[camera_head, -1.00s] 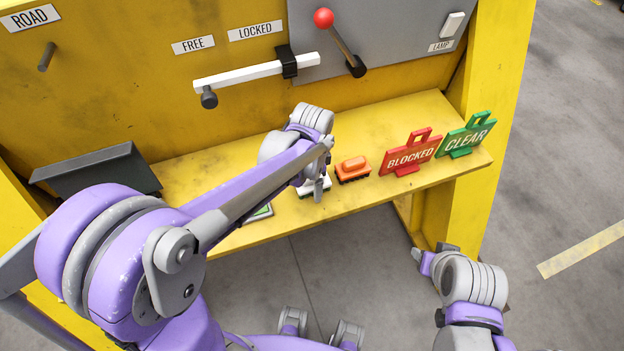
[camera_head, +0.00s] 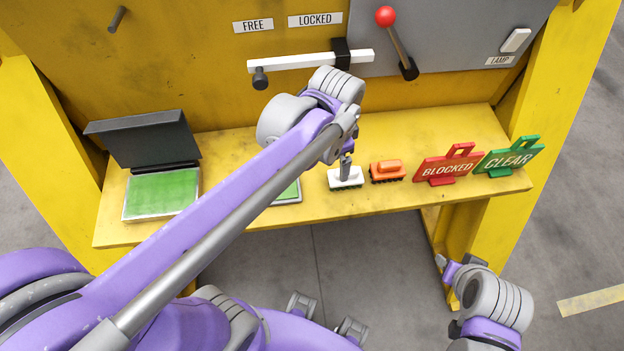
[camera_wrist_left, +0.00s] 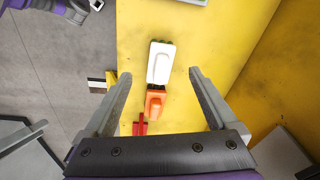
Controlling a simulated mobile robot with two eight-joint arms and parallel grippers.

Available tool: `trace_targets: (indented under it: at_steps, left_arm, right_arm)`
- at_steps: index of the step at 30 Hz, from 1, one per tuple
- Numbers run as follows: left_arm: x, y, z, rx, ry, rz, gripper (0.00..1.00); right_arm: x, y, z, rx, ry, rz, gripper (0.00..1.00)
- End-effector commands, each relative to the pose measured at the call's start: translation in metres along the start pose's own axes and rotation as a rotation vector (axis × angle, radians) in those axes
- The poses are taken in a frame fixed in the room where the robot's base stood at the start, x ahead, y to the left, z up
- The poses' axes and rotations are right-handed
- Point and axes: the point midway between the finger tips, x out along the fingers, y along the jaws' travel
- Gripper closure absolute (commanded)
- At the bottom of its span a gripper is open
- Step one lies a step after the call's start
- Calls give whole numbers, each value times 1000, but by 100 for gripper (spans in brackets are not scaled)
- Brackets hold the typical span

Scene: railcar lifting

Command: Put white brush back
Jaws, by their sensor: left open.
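The white brush (camera_head: 345,180) stands on the yellow shelf, just left of the orange brush (camera_head: 387,171). My left gripper (camera_head: 346,172) is open above the white brush, its fingers partly covering the top in the head view. In the left wrist view the white brush (camera_wrist_left: 160,62) lies between and beyond the spread fingertips, with nothing gripped. The orange brush (camera_wrist_left: 155,101) is right behind it there. My right gripper (camera_head: 442,264) hangs low in front of the shelf; its jaws are too small to read.
Red BLOCKED (camera_head: 449,166) and green CLEAR (camera_head: 509,158) signs stand at the shelf's right. A green pad box with a raised dark lid (camera_head: 144,140) sits at the left. A second green pad (camera_head: 288,194) is partly behind my arm. A white lever bar (camera_head: 300,62) is above.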

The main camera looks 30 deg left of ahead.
Motion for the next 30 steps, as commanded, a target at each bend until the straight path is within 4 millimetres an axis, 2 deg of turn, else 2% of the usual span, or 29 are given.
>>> trace_targets:
  at_steps: [1,6,12,17,30]
  left_arm:
    - [2,6,20,-91,35,-26,8]
    - [16,21,69,-408,178,-100,8]
    - [34,33,102,-648,302,-136,8]
    - [38,35,109,-708,336,-142,8]
    - [38,35,108,-708,335,-141,10]
  right_arm:
    - [0,0,0,0,0,0,53]
    - [0,0,0,0,0,0,53]
    - [0,0,0,0,0,0,53]
    - [0,0,0,0,0,0,53]
    - [0,0,0,0,0,0,53]
